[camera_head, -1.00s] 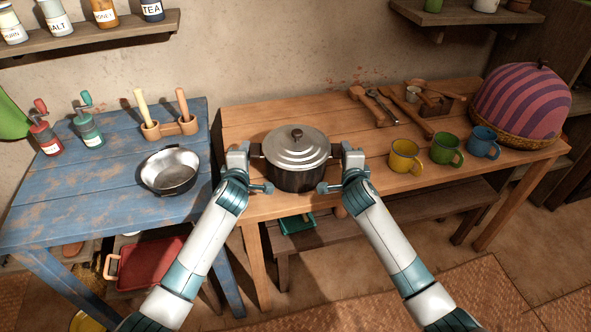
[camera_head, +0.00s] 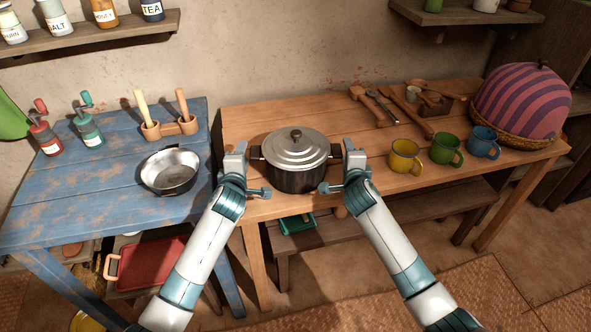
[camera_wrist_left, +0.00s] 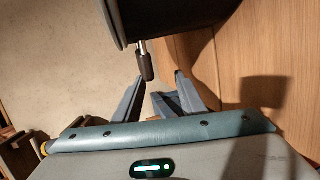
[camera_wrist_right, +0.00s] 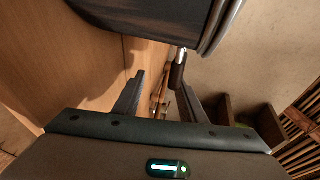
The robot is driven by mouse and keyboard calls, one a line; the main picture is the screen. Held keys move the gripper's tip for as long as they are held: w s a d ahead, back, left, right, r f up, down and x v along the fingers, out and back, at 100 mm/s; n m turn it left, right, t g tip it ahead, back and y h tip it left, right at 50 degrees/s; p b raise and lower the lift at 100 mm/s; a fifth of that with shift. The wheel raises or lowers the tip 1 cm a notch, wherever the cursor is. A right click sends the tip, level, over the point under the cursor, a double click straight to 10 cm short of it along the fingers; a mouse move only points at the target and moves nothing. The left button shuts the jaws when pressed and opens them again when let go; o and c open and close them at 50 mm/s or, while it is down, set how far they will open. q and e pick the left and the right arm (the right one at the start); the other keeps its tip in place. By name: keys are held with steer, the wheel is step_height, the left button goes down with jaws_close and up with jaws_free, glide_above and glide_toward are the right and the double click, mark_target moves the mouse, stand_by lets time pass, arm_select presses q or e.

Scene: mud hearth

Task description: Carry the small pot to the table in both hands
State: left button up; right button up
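The small dark pot (camera_head: 297,178) with a shiny stepped lid stands upright at the front left of the brown wooden table (camera_head: 350,140). My left gripper (camera_head: 240,152) is at its left side. In the left wrist view its fingers are apart, with the dark side handle (camera_wrist_left: 146,66) just beyond their tips. My right gripper (camera_head: 347,152) is at the pot's right side. In the right wrist view its fingers are apart and empty, with the other handle (camera_wrist_right: 178,74) near the tip of the right-hand finger. Neither gripper holds the pot.
A blue table (camera_head: 75,205) to the left bears a metal bowl (camera_head: 170,171), two grinders and a wooden holder. Yellow (camera_head: 405,157), green and blue mugs, wooden utensils and a striped covered basket (camera_head: 525,105) stand right of the pot. A bench (camera_head: 430,205) is below.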

arm_select(q)
steer(key=v, duration=1)
arm_select(e)
steer(key=shift+s, duration=0.1)
steer(key=v, duration=1.2)
stand_by(0.5)
